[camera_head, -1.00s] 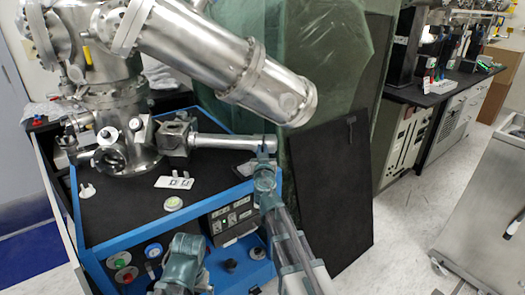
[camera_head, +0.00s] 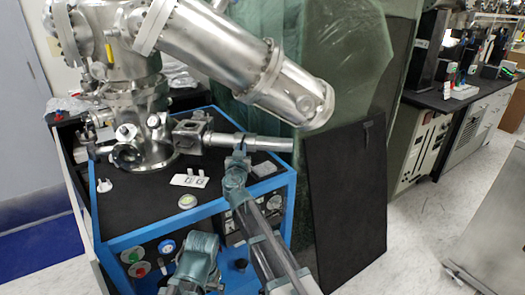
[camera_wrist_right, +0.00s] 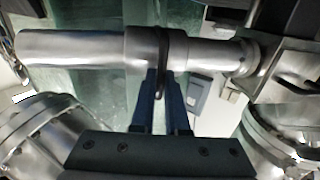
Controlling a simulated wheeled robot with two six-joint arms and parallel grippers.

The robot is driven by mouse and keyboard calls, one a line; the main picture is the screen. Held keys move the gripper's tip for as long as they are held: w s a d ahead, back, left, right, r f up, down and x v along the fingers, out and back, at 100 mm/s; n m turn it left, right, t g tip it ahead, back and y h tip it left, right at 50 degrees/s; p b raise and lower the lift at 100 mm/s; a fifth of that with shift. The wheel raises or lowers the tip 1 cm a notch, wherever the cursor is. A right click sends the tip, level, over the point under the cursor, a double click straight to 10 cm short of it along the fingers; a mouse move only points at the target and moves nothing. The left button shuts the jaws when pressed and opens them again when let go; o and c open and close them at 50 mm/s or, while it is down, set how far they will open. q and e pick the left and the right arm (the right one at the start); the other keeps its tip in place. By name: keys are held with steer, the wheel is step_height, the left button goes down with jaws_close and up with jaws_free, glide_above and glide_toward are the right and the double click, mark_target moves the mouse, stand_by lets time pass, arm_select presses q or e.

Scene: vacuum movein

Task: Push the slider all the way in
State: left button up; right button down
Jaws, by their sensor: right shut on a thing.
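The slider is a dark ring (camera_wrist_right: 162,62) around a horizontal metal tube (camera_head: 268,143) on the right side of the steel chamber (camera_head: 145,115). In the right wrist view the tube (camera_wrist_right: 85,55) runs across the picture, with its free end at the left and a flanged joint at the right. My right gripper (camera_head: 240,150) is at the tube, roughly midway along it. Its two blue fingers (camera_wrist_right: 160,100) are shut on the slider ring from below. My left gripper's fingers do not show. A teal arm part of mine is at the bottom of the head view.
The chamber stands on a black-topped cart with a blue frame (camera_head: 150,238). A large slanted steel cylinder (camera_head: 225,60) hangs above the tube. A black panel (camera_head: 345,205) leans to the right of the cart. Open floor lies farther right.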

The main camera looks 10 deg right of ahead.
steer(key=w+a, duration=0.1)
steer(key=a, duration=0.1)
steer(key=w+a, duration=0.1)
steer(key=a, duration=0.4)
steer(key=shift+w+a, duration=0.2)
steer(key=shift+w, duration=0.2)
steer(key=c, duration=0.9)
jaws_free()
steer(key=shift+d, duration=0.1)
